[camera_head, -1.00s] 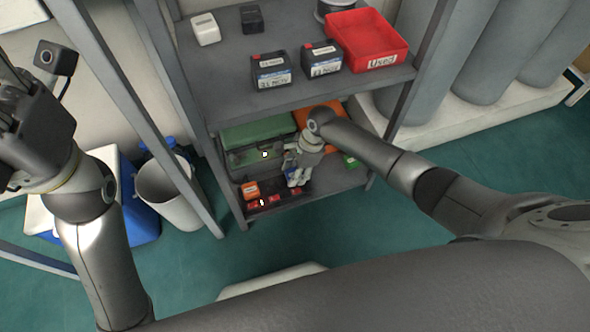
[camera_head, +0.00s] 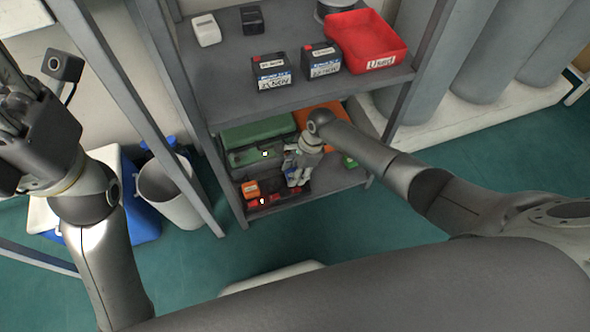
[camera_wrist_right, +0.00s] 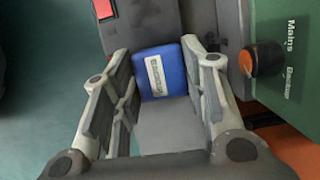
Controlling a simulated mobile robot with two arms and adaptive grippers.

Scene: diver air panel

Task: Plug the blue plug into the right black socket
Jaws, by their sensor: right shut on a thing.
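The blue plug (camera_wrist_right: 160,72), labelled "Backup", sits between the two fingers of my right gripper (camera_wrist_right: 158,88) in the right wrist view. The gripper (camera_head: 296,183) is shut on it, over the right part of a dark socket strip (camera_head: 276,198) on the lower shelf. The strip (camera_wrist_right: 150,18) also shows just beyond the plug in the wrist view. The right black socket is hidden, and I cannot tell whether the plug is in it. An orange plug (camera_head: 250,188) stands at the strip's left end. My left gripper (camera_head: 22,115) is raised at the far left, its fingertips unclear.
A green box (camera_head: 245,134) stands behind the strip; its orange-and-black knob (camera_wrist_right: 262,59), marked "Mains" and "Backup", is close to my right fingers. Shelf posts flank the arm. The upper shelf (camera_head: 225,95) holds batteries (camera_head: 271,72) and a red tray (camera_head: 368,48).

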